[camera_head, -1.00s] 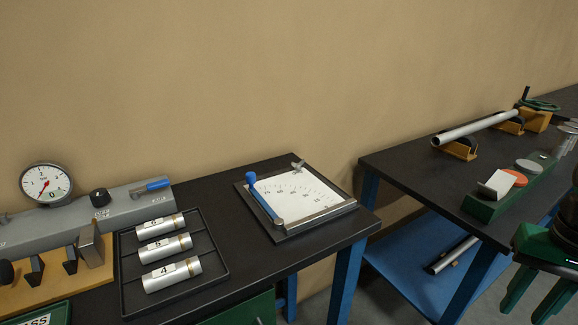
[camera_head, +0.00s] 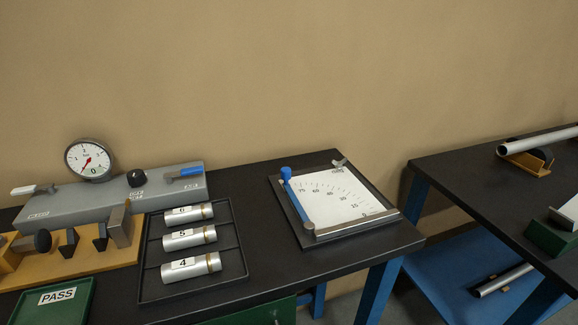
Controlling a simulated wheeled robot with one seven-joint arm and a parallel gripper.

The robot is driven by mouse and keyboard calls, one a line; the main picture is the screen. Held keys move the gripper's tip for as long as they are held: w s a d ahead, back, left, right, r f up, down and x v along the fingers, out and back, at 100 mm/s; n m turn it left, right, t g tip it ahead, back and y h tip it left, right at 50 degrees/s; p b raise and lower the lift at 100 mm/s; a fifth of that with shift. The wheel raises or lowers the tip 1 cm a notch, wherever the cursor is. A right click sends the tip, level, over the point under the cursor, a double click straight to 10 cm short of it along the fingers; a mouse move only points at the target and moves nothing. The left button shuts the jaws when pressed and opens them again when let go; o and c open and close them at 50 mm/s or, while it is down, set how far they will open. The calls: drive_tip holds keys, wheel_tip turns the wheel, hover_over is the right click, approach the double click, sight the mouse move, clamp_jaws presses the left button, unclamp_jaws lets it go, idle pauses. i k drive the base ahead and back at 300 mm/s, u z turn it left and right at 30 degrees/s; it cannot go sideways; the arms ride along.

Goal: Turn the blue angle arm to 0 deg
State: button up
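The blue angle arm (camera_head: 299,203) lies along the left side of a white protractor plate (camera_head: 340,196) on a dark framed board. A blue knob (camera_head: 286,173) stands upright at its far end, and its pivot is near the board's front left corner. The scale's numbers fall from about 75 near the arm towards lower values at the right. A metal bar (camera_head: 355,225) runs along the board's front edge. The arm points away from that bar, near the high end of the scale. My gripper is not in this view.
A rack (camera_head: 240,262) of labelled metal cylinders lies left of the board. Further left are a gauge (camera_head: 89,159) on a grey block (camera_head: 110,193) and a green PASS tray (camera_head: 62,300). A gap separates this bench from the right bench (camera_head: 470,180).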

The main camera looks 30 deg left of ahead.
sight(309, 226)
drive_tip(key=u, duration=0.05)
drive_tip(key=k, duration=1.15)
drive_tip(key=u, duration=1.15)
drive_tip(key=i, duration=1.05)
drive_tip(key=z, duration=0.05)
